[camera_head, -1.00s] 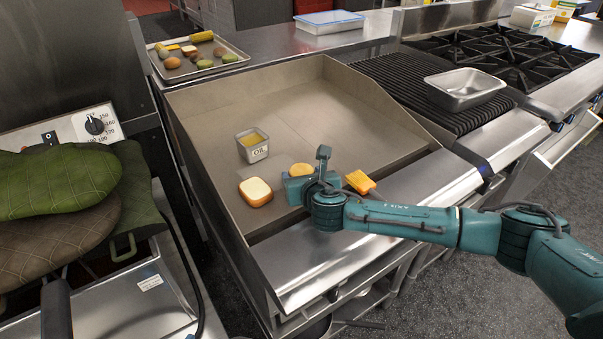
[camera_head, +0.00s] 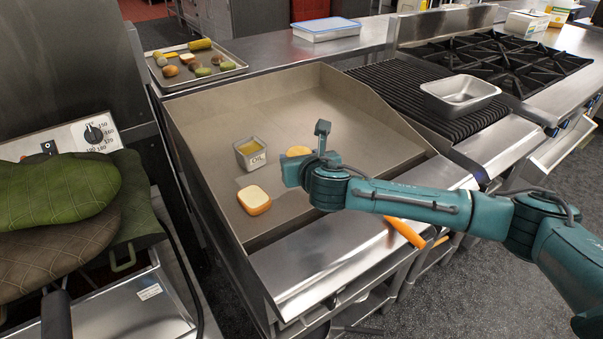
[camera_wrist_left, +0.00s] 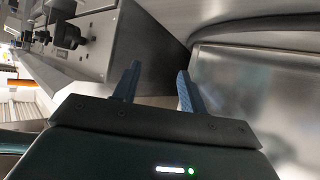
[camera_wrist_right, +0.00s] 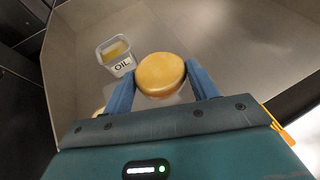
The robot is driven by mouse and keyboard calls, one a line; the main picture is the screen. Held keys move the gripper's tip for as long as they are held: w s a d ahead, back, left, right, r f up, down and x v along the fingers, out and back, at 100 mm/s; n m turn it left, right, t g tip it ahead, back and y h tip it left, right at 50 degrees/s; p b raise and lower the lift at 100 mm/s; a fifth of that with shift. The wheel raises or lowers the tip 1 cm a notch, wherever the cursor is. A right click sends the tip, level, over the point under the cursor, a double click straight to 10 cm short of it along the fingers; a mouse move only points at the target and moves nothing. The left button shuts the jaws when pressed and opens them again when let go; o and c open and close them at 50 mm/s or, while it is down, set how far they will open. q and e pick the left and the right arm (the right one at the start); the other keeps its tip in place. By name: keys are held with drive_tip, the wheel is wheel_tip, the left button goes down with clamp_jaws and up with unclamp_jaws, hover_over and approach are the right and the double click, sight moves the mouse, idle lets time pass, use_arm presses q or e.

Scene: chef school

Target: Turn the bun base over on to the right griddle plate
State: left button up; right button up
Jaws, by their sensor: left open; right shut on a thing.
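The round golden bun base (camera_wrist_right: 161,75) sits between the fingers of my right gripper (camera_wrist_right: 161,88), which is shut on it. In the head view the bun base (camera_head: 299,151) shows partly behind the right gripper (camera_head: 290,172), over the front part of the griddle plate (camera_head: 335,115). Its golden round face is toward the right wrist camera; its other face is hidden. I cannot tell how far it is above the plate, nor make out separate left and right plates. My left gripper (camera_wrist_left: 158,72) is open and empty, near steel panels, and out of the head view.
A square bread slice (camera_head: 254,200) lies left of the right gripper. An oil tin (camera_head: 250,153) stands behind the slice. An orange item (camera_head: 405,232) shows below my right arm at the griddle's front. The griddle's back is clear, with raised walls around it.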

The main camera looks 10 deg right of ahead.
drive_tip(key=shift+r, duration=1.3)
